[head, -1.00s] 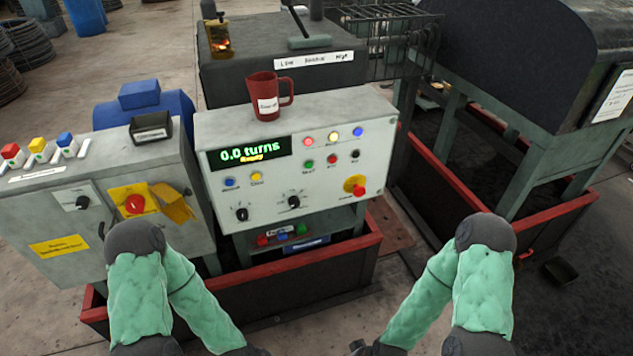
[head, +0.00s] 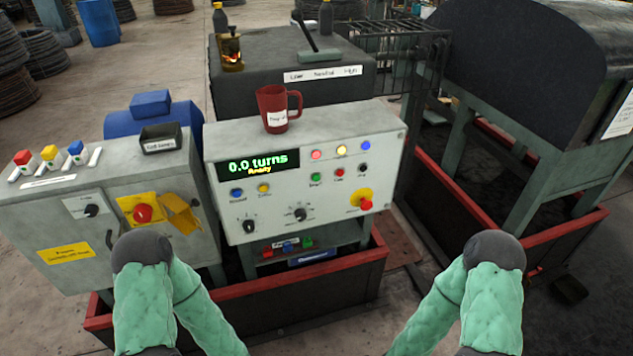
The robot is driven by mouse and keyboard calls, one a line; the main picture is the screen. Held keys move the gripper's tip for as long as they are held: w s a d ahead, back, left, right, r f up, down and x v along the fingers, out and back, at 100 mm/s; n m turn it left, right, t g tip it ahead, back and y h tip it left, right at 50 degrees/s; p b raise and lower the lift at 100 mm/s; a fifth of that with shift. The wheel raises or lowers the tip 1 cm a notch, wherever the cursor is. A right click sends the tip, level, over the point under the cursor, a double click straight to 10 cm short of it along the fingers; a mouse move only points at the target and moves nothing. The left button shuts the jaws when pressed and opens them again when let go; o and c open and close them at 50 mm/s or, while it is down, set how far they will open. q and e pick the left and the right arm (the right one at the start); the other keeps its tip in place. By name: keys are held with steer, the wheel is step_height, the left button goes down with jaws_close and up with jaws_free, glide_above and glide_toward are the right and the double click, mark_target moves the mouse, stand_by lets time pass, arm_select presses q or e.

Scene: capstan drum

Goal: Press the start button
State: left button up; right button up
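The control panel (head: 290,215) is a grey box with a green display (head: 258,165) reading "0.0 turns" and "Ready". A green button (head: 315,177) sits on its face with a small blurred label that seems to read "Start". A red button (head: 339,173) and a black one (head: 362,168) are to its right. My two arms come up from the bottom of the head view, bent at the elbow. Both grippers are below the picture edge, so their state is hidden. Nothing touches the panel's buttons.
A red mug (head: 277,110) stands on top of the panel. A red mushroom button (head: 366,204) on yellow and two knobs are lower on the face. A grey cabinet (head: 60,225) with a yellow-backed red switch stands left. A red-rimmed tray (head: 330,264) lies below; space before the panel is free.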

arm_select(q)
jaws_close()
stand_by(1.4)
